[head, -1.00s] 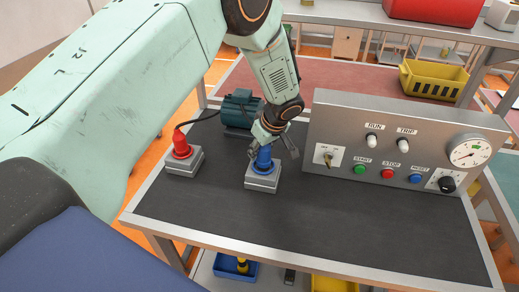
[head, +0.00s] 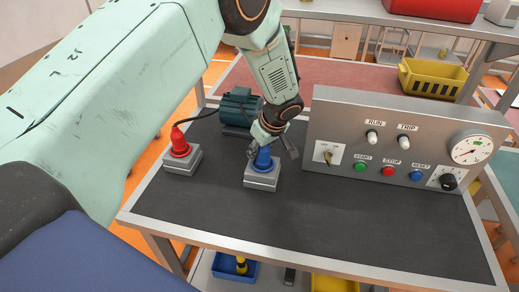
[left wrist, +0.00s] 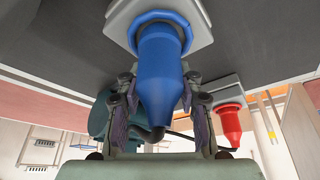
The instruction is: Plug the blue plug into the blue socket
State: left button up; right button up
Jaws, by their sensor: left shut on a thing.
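The blue plug (head: 263,158) stands upright at the blue socket (head: 261,180), a grey box on the dark table top. In the left wrist view the blue plug (left wrist: 160,75) meets the blue ring of the socket (left wrist: 198,15), with no clear gap between them. My left gripper (head: 271,146) is shut on the plug from above, with one finger on each side of it in the left wrist view (left wrist: 160,105). How deep the plug sits inside the socket is hidden. My right gripper is in neither view.
A red plug (head: 179,142) stands in a grey socket box (head: 182,160) to the left, with a black cable. A dark green motor (head: 238,106) sits behind. A grey control panel (head: 400,130) stands to the right. The front of the table (head: 330,225) is clear.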

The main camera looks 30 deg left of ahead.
pick_arm(q)
jog(key=shift+f, duration=0.15)
jog(key=o, duration=1.2)
jog(key=v, duration=1.2)
jog(key=shift+s, duration=0.1)
